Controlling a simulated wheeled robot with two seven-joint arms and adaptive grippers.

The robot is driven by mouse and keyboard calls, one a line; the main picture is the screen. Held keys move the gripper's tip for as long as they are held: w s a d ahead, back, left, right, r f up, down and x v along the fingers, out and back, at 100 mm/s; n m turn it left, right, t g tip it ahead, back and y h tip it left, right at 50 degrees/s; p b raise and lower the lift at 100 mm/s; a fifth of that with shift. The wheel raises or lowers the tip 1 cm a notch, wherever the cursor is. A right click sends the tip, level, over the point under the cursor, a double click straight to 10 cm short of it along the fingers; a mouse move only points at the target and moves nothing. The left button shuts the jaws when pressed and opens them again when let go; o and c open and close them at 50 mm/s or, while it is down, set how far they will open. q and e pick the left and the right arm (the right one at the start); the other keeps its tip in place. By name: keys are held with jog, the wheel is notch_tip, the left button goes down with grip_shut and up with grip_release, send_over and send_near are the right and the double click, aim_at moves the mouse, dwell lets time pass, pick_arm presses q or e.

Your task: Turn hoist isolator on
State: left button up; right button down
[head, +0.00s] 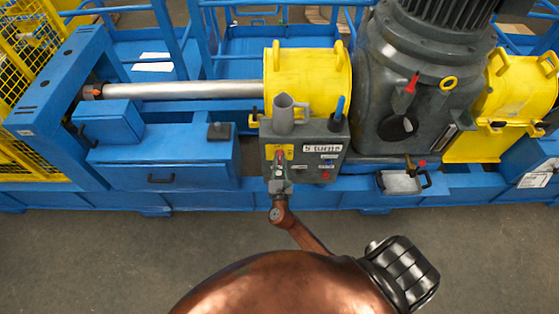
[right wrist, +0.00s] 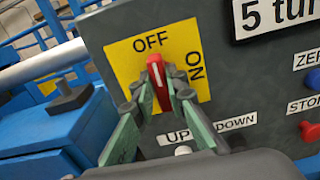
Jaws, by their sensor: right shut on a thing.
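The hoist isolator is a red rotary handle (right wrist: 157,82) on a yellow plate (right wrist: 122,62) marked OFF at the top and ON at the right. The handle stands nearly upright, its white line pointing toward OFF. The plate also shows in the head view (head: 288,151), on the dark grey control box (head: 333,170). My right gripper (right wrist: 160,95) is shut on the red handle, one finger on each side; in the head view (head: 279,172) it reaches the box front from below and partly hides the handle. My left gripper is not in view.
UP and DOWN labels (right wrist: 236,123) sit below the plate. A blue button (right wrist: 314,80) and a red stop button (right wrist: 310,131) are to its right. A grey jug (head: 284,115) and a blue-handled item (head: 340,106) are atop the box. A yellow guard (head: 310,75) is behind.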

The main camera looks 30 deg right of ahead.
jog(key=shift+f+m+b, duration=0.2)
jog(key=shift+m+b, duration=0.3)
jog(key=shift+b, duration=0.05)
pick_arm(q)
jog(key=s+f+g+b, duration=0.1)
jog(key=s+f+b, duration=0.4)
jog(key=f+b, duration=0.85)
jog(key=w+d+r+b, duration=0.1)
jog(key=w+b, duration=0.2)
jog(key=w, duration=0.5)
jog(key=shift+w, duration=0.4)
pick_arm(e)
jog(key=shift+s+d+f+m, duration=0.1)
jog(key=shift+d+m, duration=0.05)
jog(key=shift+m, duration=4.05)
jog(key=shift+s+d+f+m, duration=0.1)
jog(key=shift+d+m, duration=0.05)
jog(key=shift+m, duration=4.05)
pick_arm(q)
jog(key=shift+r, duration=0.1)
pick_arm(e)
jog(key=c, duration=1.9)
grip_release()
jog(key=shift+c, duration=0.2)
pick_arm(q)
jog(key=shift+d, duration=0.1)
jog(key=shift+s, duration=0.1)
